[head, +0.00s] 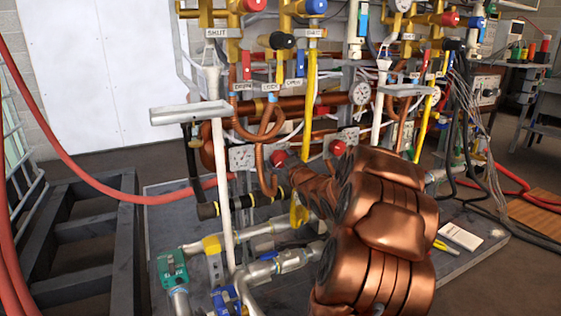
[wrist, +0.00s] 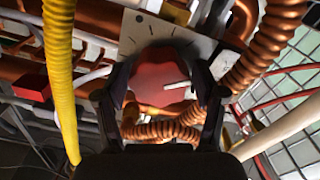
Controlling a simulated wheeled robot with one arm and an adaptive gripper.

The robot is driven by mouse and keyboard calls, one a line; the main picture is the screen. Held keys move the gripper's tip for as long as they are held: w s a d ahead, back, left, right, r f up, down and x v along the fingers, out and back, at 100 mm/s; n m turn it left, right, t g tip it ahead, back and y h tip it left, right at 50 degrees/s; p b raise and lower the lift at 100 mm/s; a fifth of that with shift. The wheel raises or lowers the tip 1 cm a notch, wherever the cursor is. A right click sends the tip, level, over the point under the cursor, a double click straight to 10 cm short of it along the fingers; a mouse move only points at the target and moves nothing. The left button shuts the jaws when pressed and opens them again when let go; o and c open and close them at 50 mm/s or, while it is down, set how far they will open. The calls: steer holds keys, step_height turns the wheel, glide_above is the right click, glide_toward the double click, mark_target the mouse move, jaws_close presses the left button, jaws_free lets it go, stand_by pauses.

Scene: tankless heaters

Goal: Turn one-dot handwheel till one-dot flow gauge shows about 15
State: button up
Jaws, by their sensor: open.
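A red lobed handwheel (wrist: 163,78) with a white pointer line fills the middle of the wrist view, in front of a pale plate (wrist: 150,32) with black scale marks. My gripper (wrist: 165,82) is open, one dark finger on each side of the wheel; I cannot tell whether they touch it. In the head view, two red handwheels show, a left one (head: 279,157) near my arm's far end and a right one (head: 338,147). My gripper is hidden there behind my copper-coloured arm. A round white gauge (head: 360,92) is above; its reading and any dot marks are too small to read.
A yellow hose (wrist: 60,75) hangs left of my gripper, and ribbed copper hoses (wrist: 262,45) run right of and below the wheel. A white upright pipe (head: 222,180) and a red hose (head: 95,187) are left of my arm. A notepad (head: 460,236) lies on the platform.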

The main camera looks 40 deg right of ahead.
steer(key=v, duration=1.2)
stand_by(0.6)
steer(key=s+a+r+m+g+y+p, duration=0.1)
steer(key=a+r+g+p, duration=0.45)
steer(key=a+p, duration=0.45)
steer(key=s+a+r+g+y+p, duration=0.15)
steer(key=a+r+g+p, duration=0.4)
steer(key=p, duration=0.65)
steer(key=s+a+r+g+y+p, duration=0.1)
steer(key=s+a+r+g+p, duration=0.3)
steer(key=s+a+r+p, duration=0.4)
steer(key=s+a+r+g+y+p, duration=0.2)
steer(key=s+a+r+p, duration=0.7)
steer(key=s+a, duration=0.7)
steer(key=shift+s+a+r+n+g+p, duration=0.25)
steer(key=shift+s+r+n+g+p, duration=0.15)
steer(key=shift+g+p, duration=0.7)
